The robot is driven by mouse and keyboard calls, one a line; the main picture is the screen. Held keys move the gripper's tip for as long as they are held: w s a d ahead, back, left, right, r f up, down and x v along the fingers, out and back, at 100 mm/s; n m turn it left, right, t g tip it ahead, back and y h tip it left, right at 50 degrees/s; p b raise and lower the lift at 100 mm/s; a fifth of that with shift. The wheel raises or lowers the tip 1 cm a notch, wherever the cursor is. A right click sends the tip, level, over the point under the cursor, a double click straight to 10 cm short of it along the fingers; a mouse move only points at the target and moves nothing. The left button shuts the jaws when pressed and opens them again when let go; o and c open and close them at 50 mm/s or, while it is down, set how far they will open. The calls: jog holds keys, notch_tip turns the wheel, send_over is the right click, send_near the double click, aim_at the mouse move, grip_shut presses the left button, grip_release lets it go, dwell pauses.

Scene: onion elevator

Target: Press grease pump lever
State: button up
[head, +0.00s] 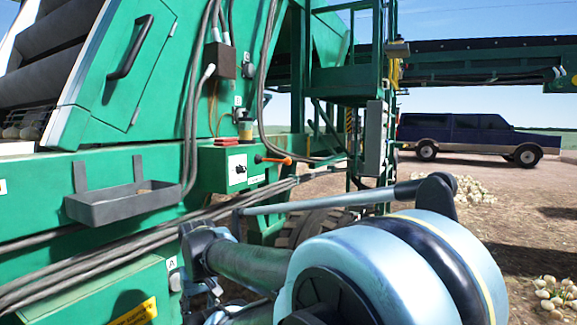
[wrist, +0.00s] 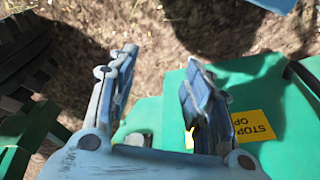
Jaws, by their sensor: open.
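An orange-tipped lever (head: 272,159) sticks out to the right from the green box (head: 218,172) on the side of the machine, in the middle of the head view. A small cup with yellowish contents (head: 245,130) stands just above it and looks like the pump's grease reservoir. My gripper (wrist: 162,58) is open and empty in the wrist view, with its two fingers spread over bare ground and a green machine part. The lever does not show in the wrist view. My arm fills the lower middle of the head view, and I cannot make out the fingers there.
A grey tray (head: 120,203) juts from the green machine at left. Grey cables and hoses (head: 90,262) run along its side. A tyre (head: 312,228) stands behind my arm. A yellow sign (wrist: 252,125) is on the green part.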

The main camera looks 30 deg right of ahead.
jog(key=shift+c, duration=1.3)
jog(key=shift+s+d+r, duration=0.1)
jog(key=shift+d+r, duration=0.1)
jog(key=shift+r, duration=0.8)
grip_shut()
jog(key=w+d+r+m+h, duration=0.1)
jog(key=w+d+r+m, duration=0.1)
jog(key=w+d+r, duration=0.55)
jog(key=w+d+r+m+h, duration=0.15)
jog(key=w+r, duration=0.25)
jog(key=r, duration=0.7)
jog(key=w+d+r+m+h, duration=0.1)
jog(key=w+d+r+m, duration=0.1)
jog(key=w+d+r, duration=0.55)
jog(key=w+d+r+m+h, duration=0.1)
jog(key=w+d+r+m, duration=0.2)
jog(key=d+r, duration=0.7)
jog(key=w+d+r+m+h, duration=0.2)
jog(key=w+d+r+m, duration=0.1)
jog(key=d+r, duration=0.8)
notch_tip(320, 180, up, 4)
jog(key=shift+w+d+r, duration=0.1)
jog(key=shift+w+d, duration=0.15)
jog(key=shift+w, duration=0.2)
jog(key=shift+h, duration=0.25)
